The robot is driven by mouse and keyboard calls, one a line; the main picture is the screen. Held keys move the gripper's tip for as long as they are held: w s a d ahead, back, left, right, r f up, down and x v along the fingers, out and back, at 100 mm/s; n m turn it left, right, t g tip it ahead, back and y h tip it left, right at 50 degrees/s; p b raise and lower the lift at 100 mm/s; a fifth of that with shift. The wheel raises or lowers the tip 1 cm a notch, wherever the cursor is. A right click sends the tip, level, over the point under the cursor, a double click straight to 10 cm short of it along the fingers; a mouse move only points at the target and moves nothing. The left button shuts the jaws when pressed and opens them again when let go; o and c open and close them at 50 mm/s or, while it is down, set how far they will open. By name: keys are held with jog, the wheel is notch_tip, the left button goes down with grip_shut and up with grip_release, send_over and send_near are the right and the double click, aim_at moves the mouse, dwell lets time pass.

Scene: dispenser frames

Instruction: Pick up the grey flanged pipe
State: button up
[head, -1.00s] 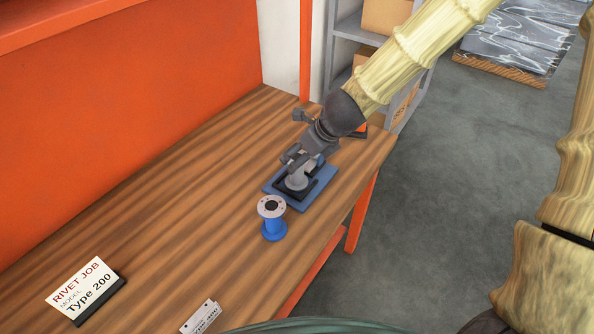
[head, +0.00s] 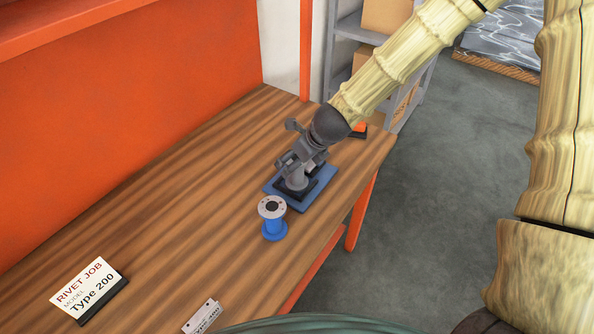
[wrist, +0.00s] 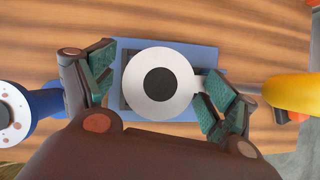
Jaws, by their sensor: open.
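The grey flanged pipe (head: 297,181) stands upright on a blue plate with a dark square base, near the front edge of the workbench. In the wrist view its pale round flange (wrist: 187,64) shows from above, with a black hole in the middle. My gripper (head: 300,162) is over the pipe from above. In the wrist view my gripper (wrist: 160,85) is open, with one green-padded finger on the left of the flange and one on the right. The right finger is very close to the flange rim; whether they touch I cannot tell. The pipe's lower part is partly hidden.
A blue spool-like part with a pale flange (head: 272,208) stands close by on the bench (head: 190,190). A yellow-handled tool (wrist: 295,92) lies on the other side. A "Rivet Job" sign (head: 88,288) stands at front left. The left bench is mostly clear.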

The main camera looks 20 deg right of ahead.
jog(key=c, duration=1.9)
grip_shut()
jog(key=shift+r, duration=0.15)
jog(key=shift+r+p, duration=0.9)
jog(key=shift+p, duration=0.05)
jog(key=shift+r+p, duration=0.85)
jog(key=shift+r, duration=0.1)
jog(key=s+d+p, duration=0.1)
jog(key=s+d, duration=0.1)
jog(key=s, duration=0.4)
jog(key=s+d+r+p, duration=0.1)
jog(key=s+d, duration=0.1)
jog(key=s, duration=0.5)
jog(key=shift+d, duration=0.4)
jog(key=shift+r+p, duration=0.1)
jog(key=shift+p, duration=0.35)
